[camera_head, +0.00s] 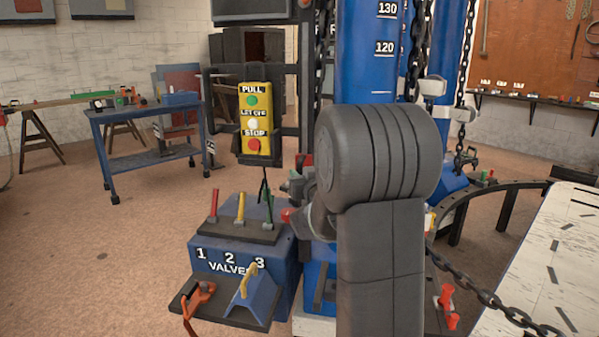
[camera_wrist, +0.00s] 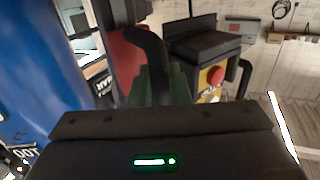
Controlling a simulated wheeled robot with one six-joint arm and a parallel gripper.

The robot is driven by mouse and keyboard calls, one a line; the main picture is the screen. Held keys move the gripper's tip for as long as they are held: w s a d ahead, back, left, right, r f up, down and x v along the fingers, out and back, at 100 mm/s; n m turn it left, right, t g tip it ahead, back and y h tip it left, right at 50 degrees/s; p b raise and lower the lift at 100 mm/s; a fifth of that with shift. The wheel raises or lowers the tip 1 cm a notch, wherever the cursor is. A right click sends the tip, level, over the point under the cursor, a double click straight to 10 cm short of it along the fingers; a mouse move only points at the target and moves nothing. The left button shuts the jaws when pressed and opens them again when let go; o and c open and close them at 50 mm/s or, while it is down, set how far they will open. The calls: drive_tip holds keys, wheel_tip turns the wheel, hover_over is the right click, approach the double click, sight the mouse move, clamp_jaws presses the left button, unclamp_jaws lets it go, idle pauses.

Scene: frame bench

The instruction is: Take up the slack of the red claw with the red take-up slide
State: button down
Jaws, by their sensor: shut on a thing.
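My gripper (camera_wrist: 165,85) is shut on a dark curved bar (camera_wrist: 150,50); green finger pieces lie against the bar in the wrist view. A red block (camera_wrist: 124,48) shows just behind the bar. It looks like part of the red take-up slide, but I cannot tell how bar and block join. In the head view my arm hides most of the gripper, and a small red part (camera_head: 287,215) shows beside it. Red upright pieces (camera_head: 447,302) stand low at the right by a chain; I cannot tell whether they belong to the red claw.
A yellow pendant (camera_head: 254,122) with PULL, LET OFF and STOP buttons stands close to my gripper. The blue valve box (camera_head: 240,262) with levers is lower left. A blue tower (camera_head: 365,60) is behind my arm, with a slanting chain (camera_head: 490,298) at right.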

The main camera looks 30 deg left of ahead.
drive_tip(key=shift+s+f+b, duration=0.1)
drive_tip(key=shift+f+b, duration=0.9)
drive_tip(key=shift+f, duration=1.1)
drive_tip(key=c, duration=1.5)
unclamp_jaws()
drive_tip(key=shift+o, duration=0.2)
drive_tip(key=p+v, duration=0.1)
drive_tip(key=v, duration=1.3)
drive_tip(key=shift+r, duration=0.45)
drive_tip(key=shift+a, duration=0.2)
drive_tip(key=x, duration=1.3)
drive_tip(key=shift+b, duration=0.4)
